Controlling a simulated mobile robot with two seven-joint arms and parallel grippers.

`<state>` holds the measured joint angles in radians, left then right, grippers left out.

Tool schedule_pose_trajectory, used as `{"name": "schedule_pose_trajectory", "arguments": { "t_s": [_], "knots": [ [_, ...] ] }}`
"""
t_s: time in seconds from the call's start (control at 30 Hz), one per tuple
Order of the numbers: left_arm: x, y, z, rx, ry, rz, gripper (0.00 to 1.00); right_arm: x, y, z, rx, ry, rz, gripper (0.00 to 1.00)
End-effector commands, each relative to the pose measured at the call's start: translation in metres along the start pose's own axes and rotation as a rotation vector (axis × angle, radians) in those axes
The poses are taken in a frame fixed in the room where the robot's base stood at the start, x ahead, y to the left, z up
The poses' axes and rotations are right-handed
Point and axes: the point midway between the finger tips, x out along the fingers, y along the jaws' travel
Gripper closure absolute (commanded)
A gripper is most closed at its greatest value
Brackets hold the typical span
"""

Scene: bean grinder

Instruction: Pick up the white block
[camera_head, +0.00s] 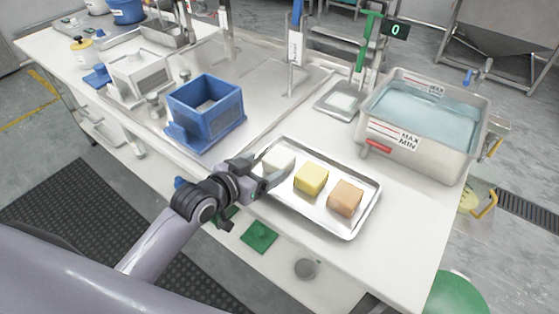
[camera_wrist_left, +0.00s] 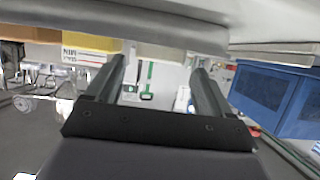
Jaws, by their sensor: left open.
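The white block (camera_head: 279,160) lies at the left end of a shallow metal tray (camera_head: 318,222), beside a yellow block (camera_head: 311,179) and an orange-brown block (camera_head: 346,198). My left gripper (camera_head: 268,170) is open at the tray's left edge, low over the near side of the white block and partly covering it. In the left wrist view, which is upside down, the two fingers (camera_wrist_left: 160,65) are spread apart. The white block (camera_wrist_left: 172,53) shows between their tips. I cannot tell whether they touch it. My right gripper is not in view.
A blue open box (camera_head: 207,108) stands left of the tray, close to my left gripper. A water-filled tub (camera_head: 425,120) stands at the back right, and a small scale (camera_head: 340,101) behind the tray. The table right of the tray is clear.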

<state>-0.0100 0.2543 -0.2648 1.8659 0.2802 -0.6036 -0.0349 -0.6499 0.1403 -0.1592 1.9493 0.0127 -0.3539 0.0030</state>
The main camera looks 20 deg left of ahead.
Motion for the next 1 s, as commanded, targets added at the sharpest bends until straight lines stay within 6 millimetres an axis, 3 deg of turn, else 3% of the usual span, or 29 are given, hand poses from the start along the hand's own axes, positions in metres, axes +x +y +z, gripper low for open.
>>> {"name": "schedule_pose_trajectory", "arguments": {
  "t_s": [0.4,0.73,0.77,0.87,0.9,1.0],
  "knots": [
    [0.044,0.0,0.001,-0.001,0.001,0.0,0.18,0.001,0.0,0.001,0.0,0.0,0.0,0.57],
    [0.048,0.0,0.001,-0.001,0.0,0.0,0.18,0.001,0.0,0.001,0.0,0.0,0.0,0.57],
    [0.048,0.0,0.001,-0.001,0.0,0.0,0.25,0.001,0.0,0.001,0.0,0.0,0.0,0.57],
    [0.048,0.0,0.001,-0.001,0.0,0.0,0.57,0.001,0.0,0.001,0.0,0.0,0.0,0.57],
    [0.048,0.0,0.001,-0.001,0.0,0.0,0.63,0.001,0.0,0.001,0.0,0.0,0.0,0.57],
    [0.048,0.0,0.0,-0.001,0.002,0.0,0.63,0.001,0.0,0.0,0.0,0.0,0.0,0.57]
  ]
}}
